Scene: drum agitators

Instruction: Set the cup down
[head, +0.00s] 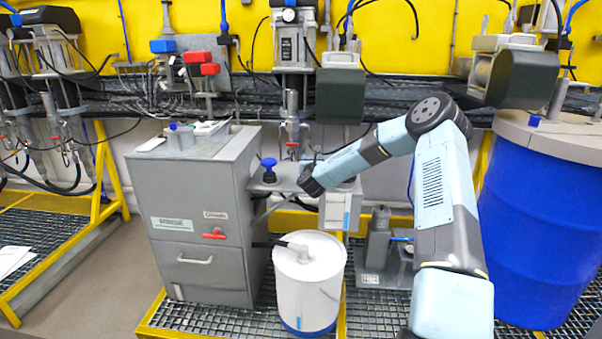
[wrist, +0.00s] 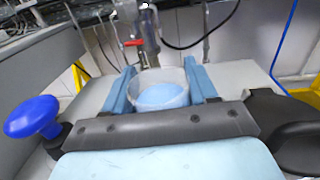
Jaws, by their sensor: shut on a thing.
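The cup (wrist: 160,88) is a whitish, see-through vessel with a light blue inside, upright in the wrist view. My gripper (wrist: 163,82) is shut on it, with one blue finger on each side. The cup's base is hidden behind the dark gripper bar, so I cannot tell whether it touches the grey shelf (wrist: 92,97). In the head view my arm reaches left to the shelf beside the grey cabinet. I cannot make out the cup or fingers there.
A pipe outlet with a red-handled valve (wrist: 134,43) stands just beyond the cup. A blue knob (wrist: 32,117) stands left of my gripper, also in the head view (head: 268,168). A white bucket (head: 309,282) stands below, right of the grey cabinet (head: 190,215). A blue drum (head: 540,230) stands right.

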